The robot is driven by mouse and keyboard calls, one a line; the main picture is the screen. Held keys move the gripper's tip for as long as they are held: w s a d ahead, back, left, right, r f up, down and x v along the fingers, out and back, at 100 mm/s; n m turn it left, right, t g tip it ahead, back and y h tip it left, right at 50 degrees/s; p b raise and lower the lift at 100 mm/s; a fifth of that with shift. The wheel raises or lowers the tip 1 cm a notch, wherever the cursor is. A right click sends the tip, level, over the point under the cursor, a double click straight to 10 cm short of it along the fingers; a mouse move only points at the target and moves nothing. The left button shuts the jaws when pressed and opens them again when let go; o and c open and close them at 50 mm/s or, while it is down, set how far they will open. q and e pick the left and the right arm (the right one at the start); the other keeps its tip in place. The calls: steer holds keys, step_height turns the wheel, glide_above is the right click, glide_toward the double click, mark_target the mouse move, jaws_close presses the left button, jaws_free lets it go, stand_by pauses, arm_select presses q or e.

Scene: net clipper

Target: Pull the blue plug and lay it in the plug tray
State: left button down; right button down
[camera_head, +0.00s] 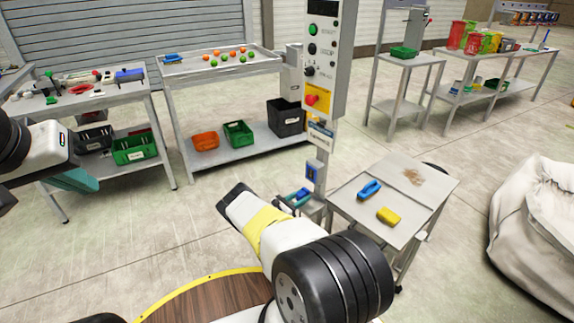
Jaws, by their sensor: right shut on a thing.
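A grey control post (320,70) stands in the middle, with a small blue socket box (313,171) low on it. My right gripper (293,201) is small and partly hidden behind my forearm, just below the socket box. It is shut on a blue piece (302,193) that looks like the blue plug. Whether the plug is clear of the socket cannot be told. I cannot make out a plug tray for certain. My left gripper (75,180) is at the far left, in front of a table; its teal fingers show but their opening is unclear.
A grey cart (345,205) right of the post holds a blue brush-like thing (369,190) and a yellow block (388,215). Tables with bins stand behind. A white sack (535,225) is at the right. The floor between the tables is clear.

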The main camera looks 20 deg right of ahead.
steer(key=shift+x, duration=1.1)
steer(key=shift+f, duration=1.5)
stand_by(0.9)
steer(key=c, duration=0.9)
jaws_free()
steer(key=shift+o, duration=0.2)
steer(key=v, duration=1.6)
steer(key=shift+s+a, duration=0.2)
steer(key=shift+a, duration=0.15)
steer(key=shift+r, duration=0.1)
